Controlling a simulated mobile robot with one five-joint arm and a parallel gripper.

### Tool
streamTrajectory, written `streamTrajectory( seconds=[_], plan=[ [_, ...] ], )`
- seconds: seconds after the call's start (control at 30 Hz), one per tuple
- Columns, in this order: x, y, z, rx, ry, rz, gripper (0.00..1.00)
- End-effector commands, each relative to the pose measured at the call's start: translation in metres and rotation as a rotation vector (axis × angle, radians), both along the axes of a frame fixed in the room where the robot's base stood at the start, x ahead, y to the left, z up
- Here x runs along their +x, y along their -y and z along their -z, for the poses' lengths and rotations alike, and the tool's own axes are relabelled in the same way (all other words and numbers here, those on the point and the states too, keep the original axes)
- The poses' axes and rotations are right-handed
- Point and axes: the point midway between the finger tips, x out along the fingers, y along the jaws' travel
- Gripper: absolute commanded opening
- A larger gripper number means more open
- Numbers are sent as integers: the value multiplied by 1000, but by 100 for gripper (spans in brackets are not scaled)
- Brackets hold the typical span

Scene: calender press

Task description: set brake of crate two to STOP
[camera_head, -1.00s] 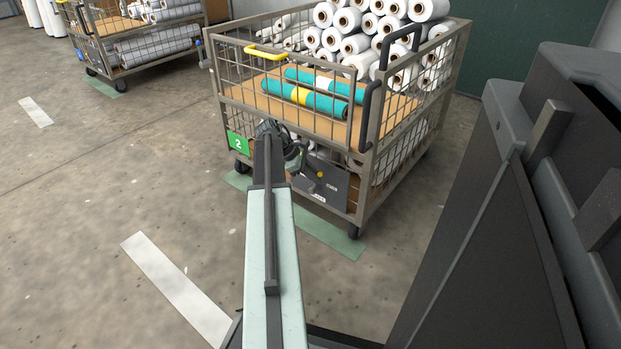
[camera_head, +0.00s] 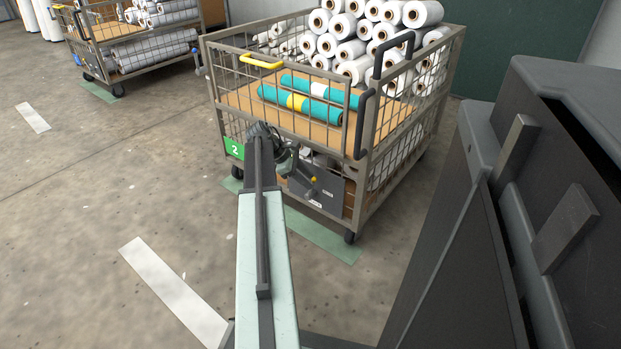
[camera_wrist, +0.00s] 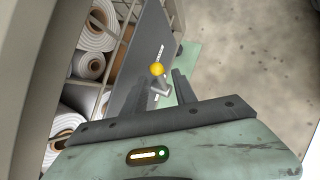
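Crate two (camera_head: 222,103) is the wire-mesh cart with the green "2" sign (camera_head: 234,148). Its brake is a dark panel (camera_head: 327,192) low on the front, with a grey lever ending in a yellow knob (camera_head: 313,180). In the wrist view the yellow knob (camera_wrist: 157,69) and short grey lever (camera_wrist: 161,87) stand out from the dark panel (camera_wrist: 142,62), in front of my gripper (camera_wrist: 163,92). My gripper's fingers are apart, with the lever around the gap between them; I cannot tell whether they touch it. In the head view my arm partly hides my gripper (camera_head: 288,158). The panel's lettering is too small to read.
Crate two carries white rolls (camera_head: 360,48) and teal rolls (camera_head: 310,105). Another cart (camera_head: 130,45) stands at the far left. A dark machine body (camera_head: 480,230) fills the right side. Floor at the left is clear.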

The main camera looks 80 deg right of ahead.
Motion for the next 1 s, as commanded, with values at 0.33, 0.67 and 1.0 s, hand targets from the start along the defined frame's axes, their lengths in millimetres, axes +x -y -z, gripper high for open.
streamTrajectory(
  seconds=[0.33, 0.67, 1.0],
  plan=[
    [30, -13, -48, -1, 2, -2, 33],
    [53, -26, -50, -11, 24, -11, 0],
    [324, -303, -95, -29, 397, -36, 0]
  ],
)
